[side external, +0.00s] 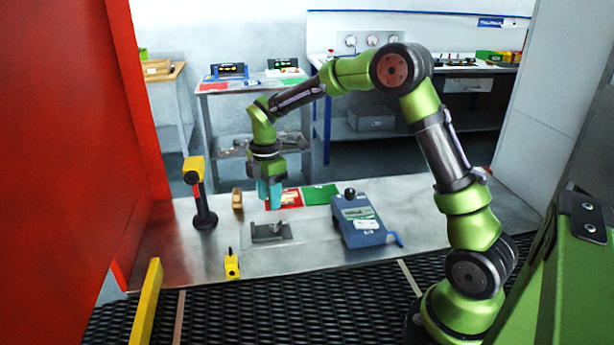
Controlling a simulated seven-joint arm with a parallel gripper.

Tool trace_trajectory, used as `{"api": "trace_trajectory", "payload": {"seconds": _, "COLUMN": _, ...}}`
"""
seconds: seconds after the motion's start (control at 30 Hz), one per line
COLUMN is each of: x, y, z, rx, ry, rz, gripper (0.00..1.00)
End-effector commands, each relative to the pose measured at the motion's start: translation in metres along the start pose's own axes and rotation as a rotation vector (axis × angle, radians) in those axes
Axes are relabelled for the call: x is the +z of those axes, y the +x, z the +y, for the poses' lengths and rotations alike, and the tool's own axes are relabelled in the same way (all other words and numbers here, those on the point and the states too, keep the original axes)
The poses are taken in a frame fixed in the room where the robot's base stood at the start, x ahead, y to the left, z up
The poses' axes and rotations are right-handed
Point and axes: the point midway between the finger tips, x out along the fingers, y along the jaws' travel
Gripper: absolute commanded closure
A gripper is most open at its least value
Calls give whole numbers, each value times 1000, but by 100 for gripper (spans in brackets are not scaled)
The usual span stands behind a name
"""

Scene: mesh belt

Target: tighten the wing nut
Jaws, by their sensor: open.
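My gripper (270,194) has teal fingers and points straight down over the metal work surface. It is open, just above a small dark grey fixture (270,238) with a raised part. The fingertips are close to the top of this fixture; whether they touch it I cannot tell. The wing nut is too small to make out, and the fingers may hide it.
A blue device (362,228) with a black knob stands right of the fixture. Red (290,198) and green (320,194) sheets lie behind. A yellow-headed black stand (203,205) is at left, a small yellow object (232,264) in front. A black mesh belt (300,305) runs along the front.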

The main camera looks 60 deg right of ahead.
Motion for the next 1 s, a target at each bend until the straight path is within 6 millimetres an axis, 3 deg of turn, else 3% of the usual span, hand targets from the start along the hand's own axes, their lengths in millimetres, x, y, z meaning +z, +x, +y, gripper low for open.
{"api": "trace_trajectory", "payload": {"seconds": 0.2, "x": 0, "y": 47, "z": -1, "rx": -4, "ry": 0, "rz": -1, "gripper": 59}}
{"api": "trace_trajectory", "payload": {"seconds": 0.4, "x": 0, "y": 74, "z": 0, "rx": -2, "ry": 1, "rz": -1, "gripper": 59}}
{"api": "trace_trajectory", "payload": {"seconds": 0.83, "x": 0, "y": 82, "z": 0, "rx": 0, "ry": 2, "rz": -1, "gripper": 59}}
{"api": "trace_trajectory", "payload": {"seconds": 1.0, "x": 0, "y": 82, "z": 0, "rx": 1, "ry": 1, "rz": -1, "gripper": 85}}
